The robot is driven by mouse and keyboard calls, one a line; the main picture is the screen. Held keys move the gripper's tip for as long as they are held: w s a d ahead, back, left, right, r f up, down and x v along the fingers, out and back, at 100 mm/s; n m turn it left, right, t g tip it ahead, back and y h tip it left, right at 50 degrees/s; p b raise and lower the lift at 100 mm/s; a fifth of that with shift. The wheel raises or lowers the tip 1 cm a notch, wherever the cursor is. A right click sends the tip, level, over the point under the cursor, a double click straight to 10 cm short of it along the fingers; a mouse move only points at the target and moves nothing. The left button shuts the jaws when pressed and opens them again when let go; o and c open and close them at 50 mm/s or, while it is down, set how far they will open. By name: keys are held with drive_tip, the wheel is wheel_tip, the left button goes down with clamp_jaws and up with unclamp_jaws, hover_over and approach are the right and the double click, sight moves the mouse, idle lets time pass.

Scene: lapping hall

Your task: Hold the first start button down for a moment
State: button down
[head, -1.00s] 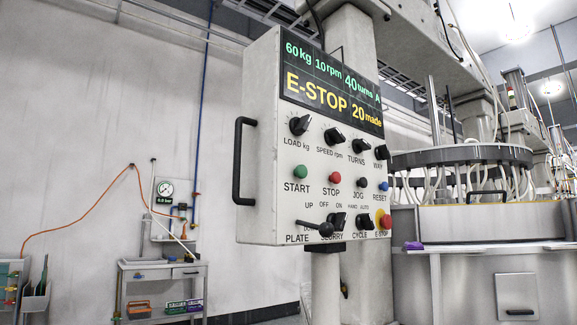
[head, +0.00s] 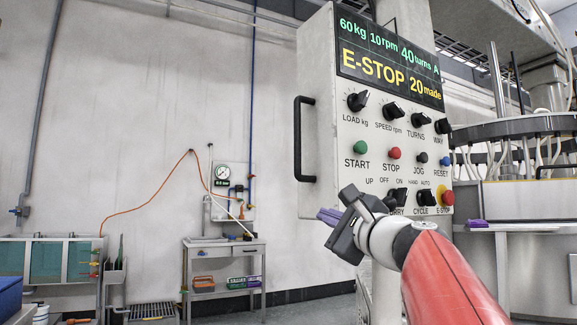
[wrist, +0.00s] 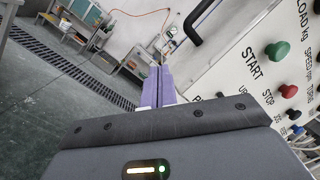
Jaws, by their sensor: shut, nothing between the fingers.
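The green START button (head: 361,147) is on the left of the white control panel (head: 345,120), left of the red STOP button (head: 394,153). The panel's display (head: 388,62) reads E-STOP, 20 made, 60 kg, 10 rpm, 40 turns. My gripper (head: 323,215) is in front of the panel's lower left corner, below the START button and apart from it. Its purple fingers are closed together and empty. In the wrist view the green button (wrist: 277,50) is at the upper right, to the right of the fingers (wrist: 157,88).
A black handle (head: 298,140) sticks out from the panel's left side. The red E-STOP (head: 446,197) on its yellow base is at the lower right. Black knobs line the panel. A grey trolley (head: 224,243) stands by the back wall. My arm hides part of the lower panel.

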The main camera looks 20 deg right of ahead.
sight(360, 148)
drive_tip(key=s+d+r+m+t+h, duration=0.3)
drive_tip(key=d+r+m, duration=0.2)
drive_tip(key=d+r, duration=0.2)
drive_tip(key=s+d+r+m+t+h, duration=0.3)
drive_tip(key=s+d+r+m, duration=0.1)
drive_tip(key=d+r, duration=0.3)
drive_tip(key=shift+s+d+r+m, duration=0.15)
drive_tip(key=shift+d+r+m, duration=0.25)
drive_tip(key=shift+m, duration=0.4)
drive_tip(key=shift+f, duration=0.15)
drive_tip(key=w+a+p, duration=0.1)
drive_tip(key=w, duration=0.7)
drive_tip(key=shift+w+a, duration=0.3)
drive_tip(key=shift+w, duration=0.1)
drive_tip(key=shift+w, duration=0.1)
idle(0.3)
drive_tip(key=shift+w, duration=0.3)
